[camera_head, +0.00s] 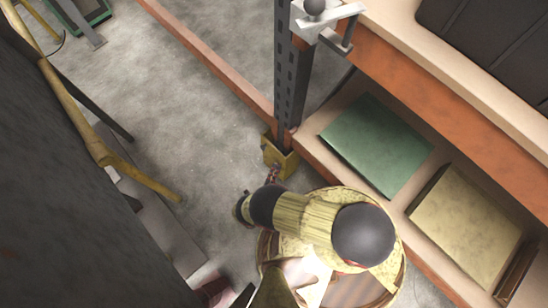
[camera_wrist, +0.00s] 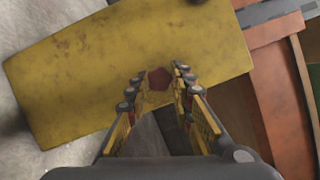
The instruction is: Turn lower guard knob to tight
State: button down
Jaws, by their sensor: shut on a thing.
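The lower guard is a worn yellow block (camera_wrist: 80,75) at the foot of the dark slotted upright; it also shows in the head view (camera_head: 286,163). The lower guard knob (camera_wrist: 159,79) is small, dark red and faceted, on the guard's yellow face. My gripper (camera_wrist: 160,76) points at this face, with its two fingers on either side of the knob and closed on it. In the head view, my arm hides most of the gripper (camera_head: 273,172), and the knob is not clear there. No tight mark can be read.
The slotted upright (camera_head: 283,75) rises above the guard and bears a pale bracket (camera_head: 325,20). On the right, a low shelf holds a green box (camera_head: 376,144) and a tan box (camera_head: 465,232). An orange rail (camera_head: 210,57) crosses the floor. Grey floor (camera_head: 180,110) lies open left of the guard.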

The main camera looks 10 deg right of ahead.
jog(key=c, duration=1.6)
grip_release()
jog(key=shift+o, duration=0.3)
jog(key=o, duration=0.8)
notch_tip(320, 180, up, 6)
jog(key=shift+w+a+r, duration=0.15)
jog(key=shift+r, duration=0.1)
jog(key=shift+s+r, duration=0.2)
jog(key=shift+r, duration=0.85)
jog(key=c, duration=0.8)
jog(key=shift+r, duration=0.7)
